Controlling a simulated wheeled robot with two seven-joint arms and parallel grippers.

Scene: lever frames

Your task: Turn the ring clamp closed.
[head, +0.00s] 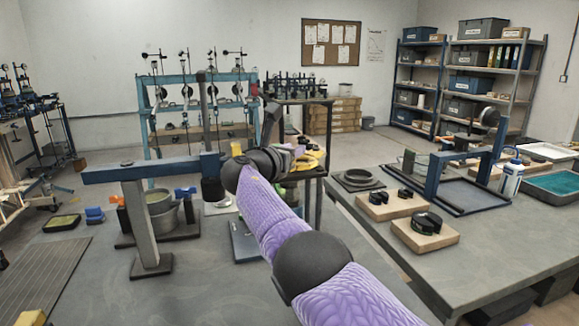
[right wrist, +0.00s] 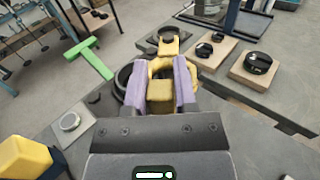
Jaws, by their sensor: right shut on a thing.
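My right gripper (head: 298,153) reaches to a yellow part (head: 309,160) near the middle of the head view; my own wrist partly hides it. In the right wrist view, the two purple-grey fingers of my right gripper (right wrist: 160,68) are shut on a yellow block (right wrist: 160,92). The block looks like the handle of the ring clamp. A black ring (right wrist: 122,78) shows beside the left finger, partly hidden. I cannot tell how far the clamp is closed. My left gripper is not in view.
A grey bench (head: 470,245) at right bears dark rings on wooden blocks (head: 425,235), a blue frame (head: 433,178) and a white bottle (head: 510,178). A blue-beamed stand (head: 140,172) is left of my gripper. A green bar (right wrist: 90,58) shows in the wrist view.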

